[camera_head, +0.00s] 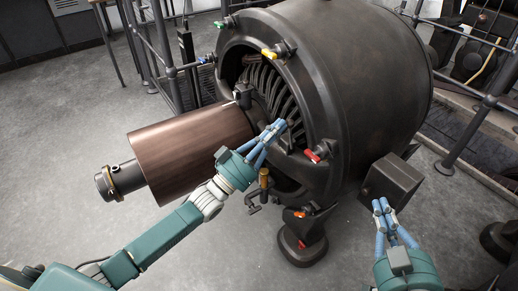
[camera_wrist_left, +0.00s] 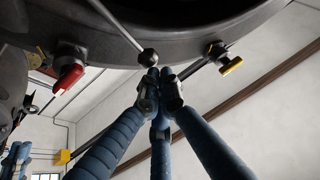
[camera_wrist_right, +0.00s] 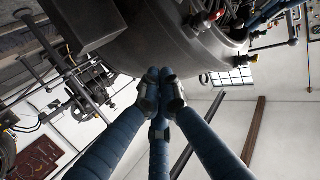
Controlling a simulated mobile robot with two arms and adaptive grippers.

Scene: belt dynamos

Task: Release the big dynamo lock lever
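The big dynamo (camera_head: 375,60) stands at the upper middle of the head view. A thin rod with a dark ball knob (camera_wrist_left: 148,57) hangs from its rim in the left wrist view; it looks like the lock lever, but I cannot be sure. My left gripper (camera_head: 280,126) is at the dynamo's open front face. Its fingertips (camera_wrist_left: 158,77) are together, appear empty, and lie just below the ball knob in the picture; contact is unclear. My right gripper (camera_head: 383,207) is shut and empty beside the dark box (camera_head: 393,182); its fingertips also show in the right wrist view (camera_wrist_right: 160,77).
A red-handled clamp (camera_head: 312,156) and a yellow-handled clamp (camera_head: 269,54) sit on the dynamo's rim. The brown rotor cylinder (camera_head: 190,145) sticks out left of the opening. Railings (camera_head: 465,135) stand at the right.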

